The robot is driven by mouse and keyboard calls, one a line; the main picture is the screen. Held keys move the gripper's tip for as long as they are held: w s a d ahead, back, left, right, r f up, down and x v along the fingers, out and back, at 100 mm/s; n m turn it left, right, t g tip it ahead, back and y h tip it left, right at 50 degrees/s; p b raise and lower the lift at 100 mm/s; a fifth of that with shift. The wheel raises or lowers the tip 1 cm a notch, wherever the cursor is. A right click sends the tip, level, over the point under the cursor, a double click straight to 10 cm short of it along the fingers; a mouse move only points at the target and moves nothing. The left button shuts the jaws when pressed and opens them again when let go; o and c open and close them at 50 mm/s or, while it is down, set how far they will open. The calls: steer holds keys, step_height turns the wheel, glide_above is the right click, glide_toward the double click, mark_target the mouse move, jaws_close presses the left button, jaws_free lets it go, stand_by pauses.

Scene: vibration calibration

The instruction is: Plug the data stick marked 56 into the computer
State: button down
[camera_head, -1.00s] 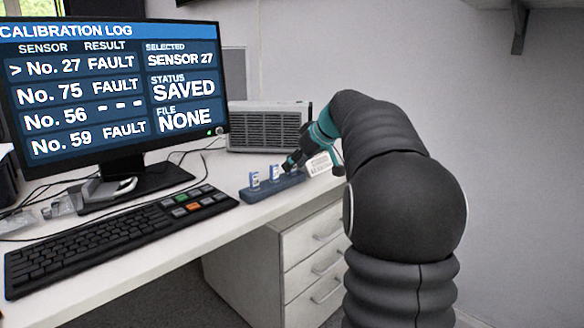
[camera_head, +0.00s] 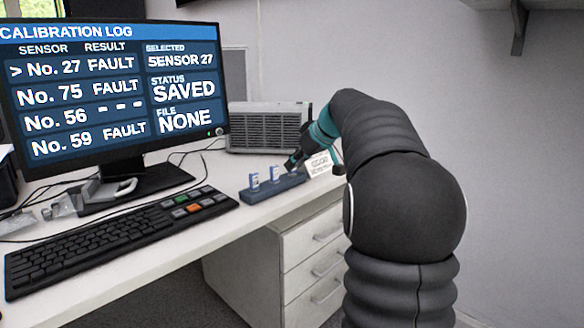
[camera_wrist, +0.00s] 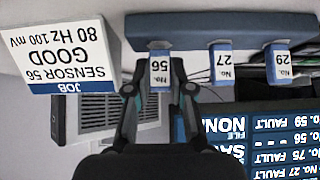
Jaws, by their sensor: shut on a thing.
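The data stick marked 56 (camera_wrist: 160,72) stands in the left slot of the blue holder (camera_wrist: 200,28) in the upside-down wrist view. My gripper (camera_wrist: 160,80) is shut on it, one finger on each side; whether it is lifted at all I cannot tell. In the head view my gripper (camera_head: 292,163) is at the right end of the holder (camera_head: 262,193) and hides that stick. Sticks marked 27 (camera_wrist: 222,64) and 29 (camera_wrist: 279,62) stand in the other slots. A grey vented box (camera_head: 268,135), apparently the computer, stands behind the holder.
The monitor (camera_head: 112,90) shows No. 56 with dashes, Sensor 27 selected, saved, file none. A job card (camera_wrist: 75,55) reads Sensor 56 good, 80 Hz 100 mV, beside the holder. A keyboard (camera_head: 110,240) with coloured keys lies in front. Cables and clutter lie at left.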

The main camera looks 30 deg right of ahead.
steer(key=shift+r+p, duration=0.3)
steer(key=shift+r, duration=0.35)
stand_by(0.9)
steer(key=shift+r+p, duration=1.25)
steer(key=shift+r, duration=0.45)
